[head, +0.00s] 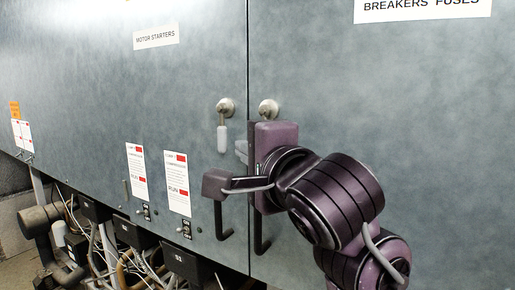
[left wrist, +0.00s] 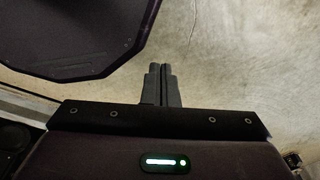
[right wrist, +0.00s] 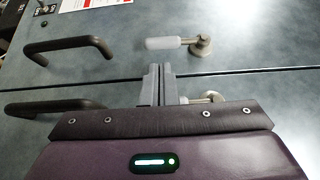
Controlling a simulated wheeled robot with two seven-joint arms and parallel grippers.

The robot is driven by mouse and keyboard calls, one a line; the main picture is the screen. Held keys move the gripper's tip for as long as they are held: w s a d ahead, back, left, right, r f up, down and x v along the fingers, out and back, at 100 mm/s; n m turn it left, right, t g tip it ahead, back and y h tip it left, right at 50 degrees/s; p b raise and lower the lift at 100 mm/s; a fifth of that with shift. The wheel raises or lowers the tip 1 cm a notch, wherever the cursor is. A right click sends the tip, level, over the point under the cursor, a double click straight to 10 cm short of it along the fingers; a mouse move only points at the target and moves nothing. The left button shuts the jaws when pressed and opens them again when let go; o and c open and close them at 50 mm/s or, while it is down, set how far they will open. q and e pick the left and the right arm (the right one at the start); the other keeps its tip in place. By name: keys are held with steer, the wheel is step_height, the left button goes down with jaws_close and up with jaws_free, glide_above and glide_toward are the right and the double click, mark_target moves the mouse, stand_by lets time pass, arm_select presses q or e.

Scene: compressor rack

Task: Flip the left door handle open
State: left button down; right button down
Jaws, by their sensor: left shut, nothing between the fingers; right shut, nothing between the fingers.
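The left door handle (head: 222,138) is a pale grey lever on a round metal pivot, hanging straight down on the left door. It also shows in the right wrist view (right wrist: 168,43), pointing toward the pull bars. My right gripper (head: 241,151) is shut and empty, its fingertips just right of the lever's lower part, near the door seam. In the right wrist view the fingertips (right wrist: 159,72) appear apart from the left lever; depth is hard to judge. The right door handle's pivot (head: 268,109) shows; its lever is mostly hidden behind my gripper. My left gripper (left wrist: 163,72) is shut and empty over the floor.
Dark pull bars stick out from the left door (right wrist: 72,45) and right door (right wrist: 52,107) beside the seam. Labels (head: 177,183) and small switches (head: 186,229) are on the left panel. Cables and pipes (head: 130,265) run below the cabinet.

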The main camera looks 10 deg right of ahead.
mark_target(222, 129)
steer(key=x, duration=0.2)
steer(key=shift+w, duration=0.3)
steer(key=shift+w+a, duration=0.25)
steer(key=shift+w, duration=0.15)
arm_select(q)
steer(key=shift+s+r, duration=0.15)
steer(key=shift+s, duration=0.4)
steer(key=shift+s+r, duration=0.15)
steer(key=shift+s, duration=0.35)
